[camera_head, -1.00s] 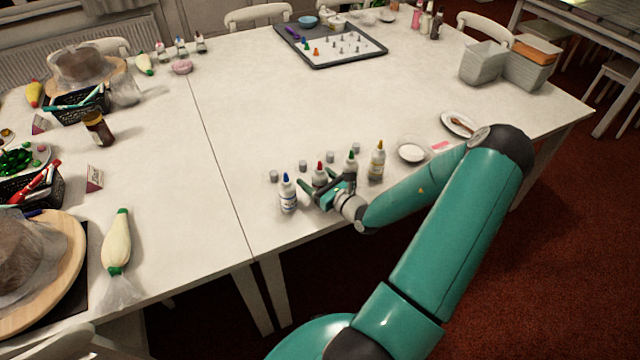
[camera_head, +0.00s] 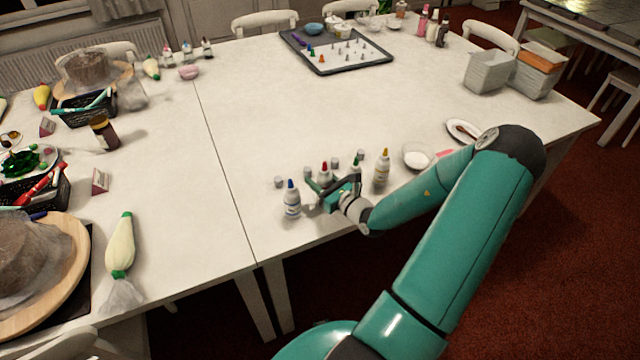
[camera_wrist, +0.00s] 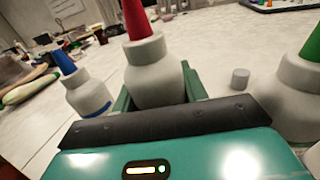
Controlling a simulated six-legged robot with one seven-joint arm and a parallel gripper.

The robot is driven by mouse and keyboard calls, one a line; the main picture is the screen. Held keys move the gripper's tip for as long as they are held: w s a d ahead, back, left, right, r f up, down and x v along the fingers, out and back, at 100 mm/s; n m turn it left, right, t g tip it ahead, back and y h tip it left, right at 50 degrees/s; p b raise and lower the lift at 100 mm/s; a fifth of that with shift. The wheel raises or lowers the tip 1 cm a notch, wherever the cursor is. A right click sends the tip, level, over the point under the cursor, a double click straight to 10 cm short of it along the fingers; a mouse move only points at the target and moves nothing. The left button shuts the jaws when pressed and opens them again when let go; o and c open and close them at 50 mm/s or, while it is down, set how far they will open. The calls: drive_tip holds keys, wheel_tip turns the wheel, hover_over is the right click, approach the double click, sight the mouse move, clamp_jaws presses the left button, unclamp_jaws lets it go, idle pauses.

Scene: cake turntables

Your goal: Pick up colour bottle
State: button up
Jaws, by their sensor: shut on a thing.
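A white bottle with a red cap (camera_head: 324,171) stands in a row of bottles near the table's front edge. My gripper (camera_head: 322,188) is shut on it, with the green fingers on either side of its body. The red-capped bottle (camera_wrist: 151,68) fills the middle of the wrist view, between my fingers (camera_wrist: 157,92), which partly hide its lower body. I cannot tell whether its base touches the table. A blue-capped bottle (camera_head: 292,203) is to the left. A green-capped bottle (camera_head: 357,162) and a yellow-capped bottle (camera_head: 382,171) are to the right.
Several small grey caps, one of them (camera_wrist: 240,78) in the wrist view, lie behind the bottles. A white bowl (camera_head: 418,160) and a plate (camera_head: 464,131) are to the right. A piping bag (camera_head: 120,247) lies left. The table's middle is clear.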

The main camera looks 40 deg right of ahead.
drive_tip(key=s+r, duration=0.5)
drive_tip(key=r, duration=0.2)
drive_tip(key=shift+s+r, duration=0.15)
drive_tip(key=shift+s, duration=0.15)
drive_tip(key=s+r, duration=0.1)
drive_tip(key=s, duration=0.1)
drive_tip(key=s+r, duration=0.1)
drive_tip(key=s, duration=0.2)
drive_tip(key=s+r, duration=0.1)
drive_tip(key=s, duration=0.2)
drive_tip(key=shift+s+r, duration=0.25)
drive_tip(key=shift+r, duration=0.05)
